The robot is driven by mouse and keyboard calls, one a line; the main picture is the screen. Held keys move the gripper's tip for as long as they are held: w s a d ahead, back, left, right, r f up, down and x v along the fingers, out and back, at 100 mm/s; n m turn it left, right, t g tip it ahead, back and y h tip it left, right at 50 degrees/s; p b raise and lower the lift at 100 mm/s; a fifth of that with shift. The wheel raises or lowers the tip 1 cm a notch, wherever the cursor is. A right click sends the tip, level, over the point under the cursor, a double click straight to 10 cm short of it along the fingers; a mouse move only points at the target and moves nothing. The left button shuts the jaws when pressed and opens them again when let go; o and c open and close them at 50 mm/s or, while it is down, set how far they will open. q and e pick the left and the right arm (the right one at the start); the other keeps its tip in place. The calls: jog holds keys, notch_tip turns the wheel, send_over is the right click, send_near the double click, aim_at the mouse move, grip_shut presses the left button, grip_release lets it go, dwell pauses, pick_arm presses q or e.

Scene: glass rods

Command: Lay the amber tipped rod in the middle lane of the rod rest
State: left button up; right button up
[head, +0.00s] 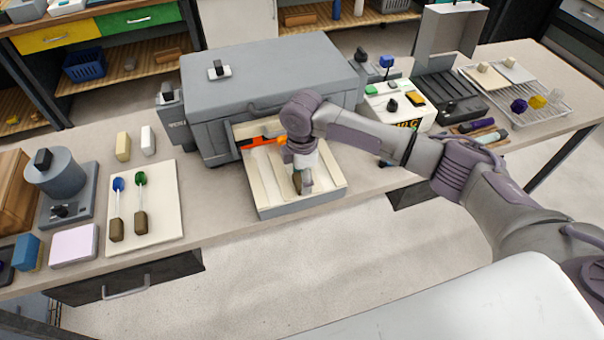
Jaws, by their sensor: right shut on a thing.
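The rest of that rod is hidden by the gripper and arm, so I cannot see an amber tip clearly. I cannot tell whether the rod touches the tray. An orange-red bar (259,142) shows at the tray's back, partly behind my wrist. My left gripper is not in view.
A grey box (270,82) stands behind the tray. A cream board (166,210) at left holds a blue tipped rod (117,210) and a green tipped rod (140,205). A wire rack (555,112) with coloured pieces is at right. The bench's front edge is close to the tray.

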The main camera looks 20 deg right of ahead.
jog(key=shift+f, duration=0.1)
jog(key=o, duration=1.3)
jog(key=shift+c, duration=0.2)
